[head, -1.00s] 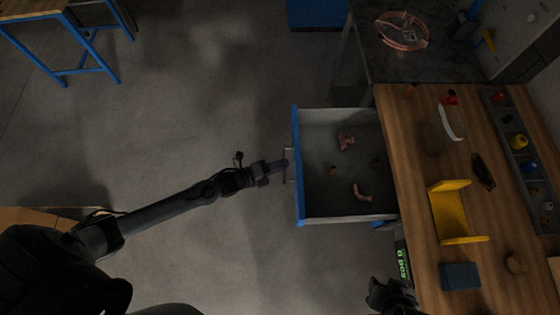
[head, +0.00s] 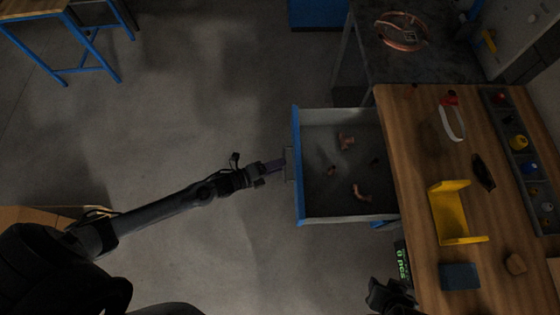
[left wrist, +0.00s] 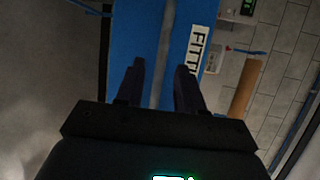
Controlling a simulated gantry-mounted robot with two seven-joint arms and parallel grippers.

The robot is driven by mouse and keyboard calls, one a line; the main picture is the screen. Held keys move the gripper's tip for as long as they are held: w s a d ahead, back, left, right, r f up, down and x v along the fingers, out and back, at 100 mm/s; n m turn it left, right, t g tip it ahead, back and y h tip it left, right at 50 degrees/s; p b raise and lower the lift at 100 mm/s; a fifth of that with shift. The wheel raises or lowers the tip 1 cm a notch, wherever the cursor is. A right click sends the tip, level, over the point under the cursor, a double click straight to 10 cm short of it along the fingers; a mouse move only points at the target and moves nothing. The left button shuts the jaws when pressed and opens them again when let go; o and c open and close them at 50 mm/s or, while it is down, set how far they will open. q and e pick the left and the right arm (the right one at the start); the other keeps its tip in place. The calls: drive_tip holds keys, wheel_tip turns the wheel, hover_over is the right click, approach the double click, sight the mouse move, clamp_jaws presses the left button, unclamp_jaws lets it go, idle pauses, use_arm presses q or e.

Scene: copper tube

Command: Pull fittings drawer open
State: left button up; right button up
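The fittings drawer (head: 348,214) stands pulled out from the workbench in the head view, with its blue front facing left. Several copper fittings lie inside, including a bent one (head: 361,191). A pale handle (head: 289,166) is on the drawer front. My left gripper (head: 283,165) is at the handle. In the left wrist view my left gripper (left wrist: 160,82) has its fingers apart, with a grey bar between them in the picture; contact cannot be told. The label beginning "FITT" (left wrist: 195,48) shows on the blue front. My right gripper (head: 390,294) is by the bench's lower edge, its fingers unclear.
The wooden bench top (head: 410,150) carries a yellow bracket (head: 449,212), a dark blue block (head: 460,276) and a grey parts tray (head: 508,135). A copper coil (head: 402,32) lies on the dark table behind.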

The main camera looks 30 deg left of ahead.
use_arm(q)
drive_tip(key=v, duration=0.9)
drive_tip(key=shift+p, duration=0.3)
drive_tip(key=shift+s+a+r, duration=0.1)
drive_tip(key=shift+s, duration=0.1)
